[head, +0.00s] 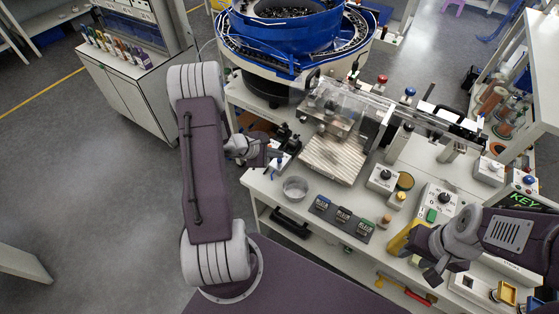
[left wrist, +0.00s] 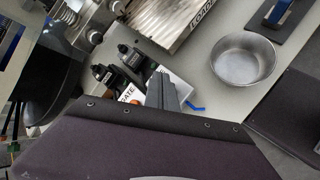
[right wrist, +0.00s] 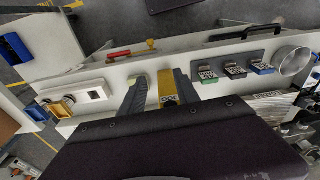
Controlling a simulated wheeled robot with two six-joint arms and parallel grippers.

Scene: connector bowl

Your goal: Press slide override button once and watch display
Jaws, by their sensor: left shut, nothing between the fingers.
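No button's label reads as slide override in these views. A white box (left wrist: 130,97) ending in the letters "GATE" carries an orange spot and stands beside small black fittings (left wrist: 131,57). My left gripper (left wrist: 161,92) is shut and empty beside this box; it also shows in the head view (head: 276,154). Whether it touches anything is unclear. A dark display (head: 525,201) with green text reading "KEY" is partly cut off at the right. My right gripper (head: 433,279) hangs over the front right; its fingers (right wrist: 155,92) are apart, with a yellow part marked "JOG" (right wrist: 169,84) showing between or behind them.
A metal bowl (head: 295,187) and several small labelled modules (head: 343,215) line the bench front. Knob boxes (head: 384,178), a green button (head: 432,215), a red button (head: 382,79) and a blue button (head: 409,91) stand farther right or back. A blue bowl feeder (head: 285,35) fills the back.

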